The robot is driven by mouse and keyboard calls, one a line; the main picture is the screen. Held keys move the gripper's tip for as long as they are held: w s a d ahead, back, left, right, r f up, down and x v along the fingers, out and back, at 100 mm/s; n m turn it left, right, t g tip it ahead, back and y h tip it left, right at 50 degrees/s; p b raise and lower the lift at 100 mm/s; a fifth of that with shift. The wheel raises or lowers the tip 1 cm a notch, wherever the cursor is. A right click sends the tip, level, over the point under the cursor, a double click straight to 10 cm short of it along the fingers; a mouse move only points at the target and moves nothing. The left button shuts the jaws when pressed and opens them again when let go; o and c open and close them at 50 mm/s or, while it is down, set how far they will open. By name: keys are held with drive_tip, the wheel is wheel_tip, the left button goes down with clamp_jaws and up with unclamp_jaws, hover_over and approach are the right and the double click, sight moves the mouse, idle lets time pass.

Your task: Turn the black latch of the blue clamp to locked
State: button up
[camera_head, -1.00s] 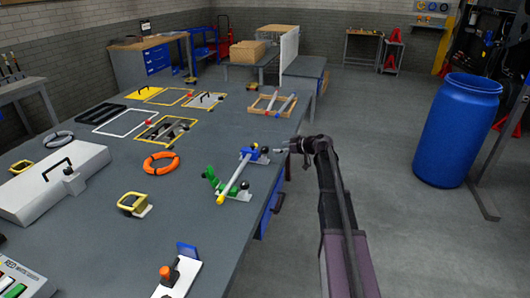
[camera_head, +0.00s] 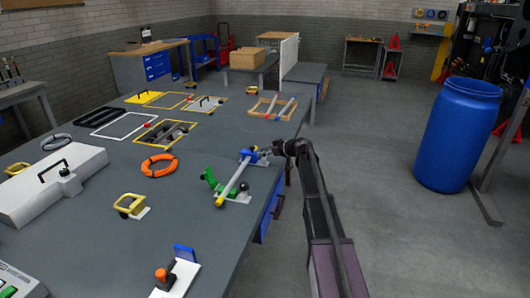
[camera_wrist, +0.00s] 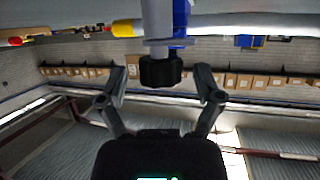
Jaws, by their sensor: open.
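The blue clamp (camera_head: 249,153) stands near the right edge of the grey workbench, on a white bar with a yellow end. In the wrist view a blue part of it (camera_wrist: 180,22) shows behind a pale stem. The black latch (camera_wrist: 160,72) shows as a dark ribbed knob at the end of that stem. My gripper (camera_wrist: 160,84) is open, with one finger on each side of the knob and a gap on both sides. In the head view my gripper (camera_head: 270,150) is right beside the clamp, and the latch is hard to make out there.
A green clamp (camera_head: 210,179) holds the bar's nearer part. An orange ring (camera_head: 160,165) and a yellow-handled piece (camera_head: 131,205) lie further left on the bench. A blue barrel (camera_head: 458,135) stands on the floor at right. The floor beside the bench is free.

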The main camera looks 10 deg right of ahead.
drive_tip(key=c, duration=1.2)
drive_tip(key=shift+o, duration=0.2)
